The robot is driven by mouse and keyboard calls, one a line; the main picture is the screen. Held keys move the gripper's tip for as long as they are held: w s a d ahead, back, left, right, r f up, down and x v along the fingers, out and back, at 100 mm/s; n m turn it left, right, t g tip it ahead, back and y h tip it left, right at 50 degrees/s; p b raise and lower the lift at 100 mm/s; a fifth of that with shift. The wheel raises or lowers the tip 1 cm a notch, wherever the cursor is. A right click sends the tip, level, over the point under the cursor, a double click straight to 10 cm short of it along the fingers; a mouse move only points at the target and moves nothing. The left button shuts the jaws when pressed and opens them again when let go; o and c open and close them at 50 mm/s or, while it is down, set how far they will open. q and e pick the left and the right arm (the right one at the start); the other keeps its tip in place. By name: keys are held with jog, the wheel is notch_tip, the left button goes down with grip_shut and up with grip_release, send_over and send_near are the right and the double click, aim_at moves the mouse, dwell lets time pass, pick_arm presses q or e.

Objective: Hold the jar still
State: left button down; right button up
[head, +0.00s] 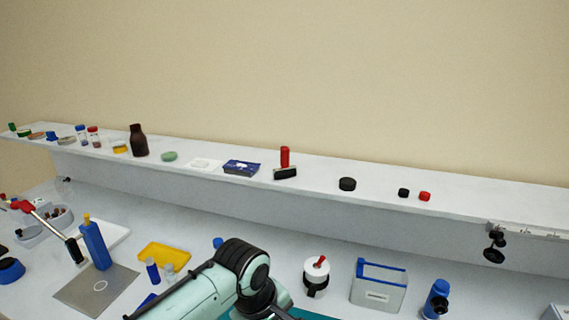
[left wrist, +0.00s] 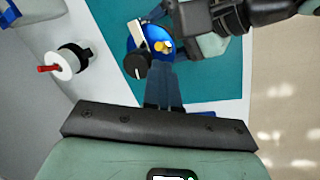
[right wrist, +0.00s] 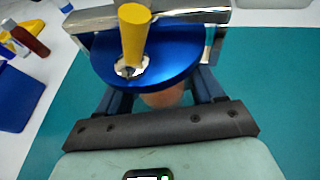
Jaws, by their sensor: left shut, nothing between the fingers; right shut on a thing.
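The jar shows in the right wrist view as a wide blue round top (right wrist: 150,68), with a yellow post and a shiny metal bar across it. A brownish part (right wrist: 165,97) shows beneath the top, between the fingers. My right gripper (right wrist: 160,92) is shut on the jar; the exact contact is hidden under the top. In the left wrist view the blue top (left wrist: 134,44) is partly covered by a black knob and the bar. My left gripper (left wrist: 163,80) is shut and empty, its tips close beside the jar; I cannot tell whether they touch. The head view shows neither gripper.
A teal mat (right wrist: 275,85) lies under the jar. A white pot with a red stick (head: 316,272) stands near it, also in the left wrist view (left wrist: 62,66). A grey caddy (head: 378,290) and yellow tray (head: 165,256) stand on the bench. A shelf (head: 320,173) holds small items.

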pick_arm(q)
jog(key=shift+w+a, duration=0.2)
jog(key=shift+w, duration=0.05)
jog(key=shift+w+a, duration=0.2)
jog(key=shift+w, duration=0.2)
jog(key=shift+a+r, duration=0.1)
jog(key=shift+a, duration=0.25)
jog(key=v, duration=0.4)
jog(key=d+v, duration=0.1)
jog(key=shift+w+r, duration=0.2)
jog(key=shift+r, duration=0.35)
